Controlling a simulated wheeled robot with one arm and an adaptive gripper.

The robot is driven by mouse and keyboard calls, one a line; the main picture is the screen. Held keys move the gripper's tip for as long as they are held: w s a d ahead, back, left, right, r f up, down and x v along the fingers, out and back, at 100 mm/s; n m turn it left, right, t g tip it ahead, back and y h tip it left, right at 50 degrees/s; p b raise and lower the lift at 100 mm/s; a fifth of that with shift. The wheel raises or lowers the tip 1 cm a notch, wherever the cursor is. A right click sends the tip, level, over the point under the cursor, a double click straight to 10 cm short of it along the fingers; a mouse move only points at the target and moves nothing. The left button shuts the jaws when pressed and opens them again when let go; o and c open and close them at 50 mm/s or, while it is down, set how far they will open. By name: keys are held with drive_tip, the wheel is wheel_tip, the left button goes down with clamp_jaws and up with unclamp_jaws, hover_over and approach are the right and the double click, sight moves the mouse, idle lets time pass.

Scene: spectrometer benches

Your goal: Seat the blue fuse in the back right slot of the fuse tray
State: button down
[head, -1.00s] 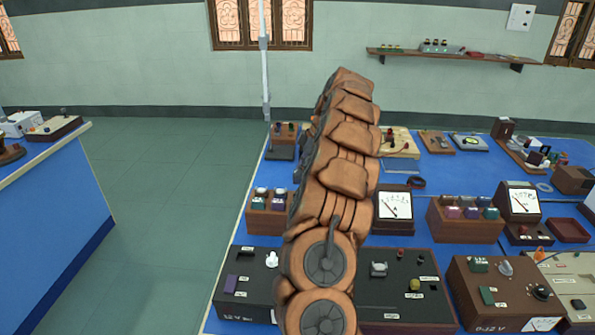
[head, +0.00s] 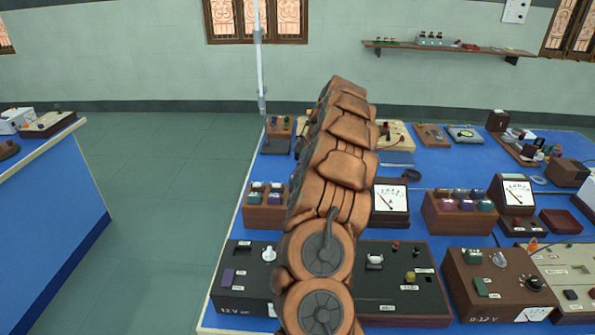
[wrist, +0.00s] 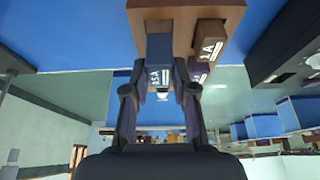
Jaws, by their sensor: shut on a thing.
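My gripper (wrist: 160,95) is shut on the blue fuse (wrist: 159,48), which carries a white label, in the wrist view. The fuse overlaps a brown wooden fuse tray (wrist: 180,14) there; I cannot tell whether it touches the tray or sits in a slot. A brown fuse (wrist: 208,36) and a purple fuse (wrist: 196,69) are beside it. In the head view my arm hides the gripper and the blue fuse. A wooden fuse tray (head: 262,216) with several fuses shows left of my arm, its right part hidden. I cannot tell for certain that it is the same tray.
Another wooden fuse block (head: 462,222) with several fuses stands to the right, past a meter (head: 390,198). Black power boxes (head: 238,300) and a brown supply box (head: 497,300) line the front of the blue bench. A blue side table (head: 50,195) stands across the floor.

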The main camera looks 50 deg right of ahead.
drive_tip(key=shift+f+b, duration=1.05)
drive_tip(key=shift+f, duration=0.3)
drive_tip(key=c, duration=0.9)
unclamp_jaws()
drive_tip(key=shift+o, duration=0.2)
drive_tip(key=shift+r, duration=0.1)
drive_tip(key=v, duration=1.2)
drive_tip(key=shift+w, duration=0.1)
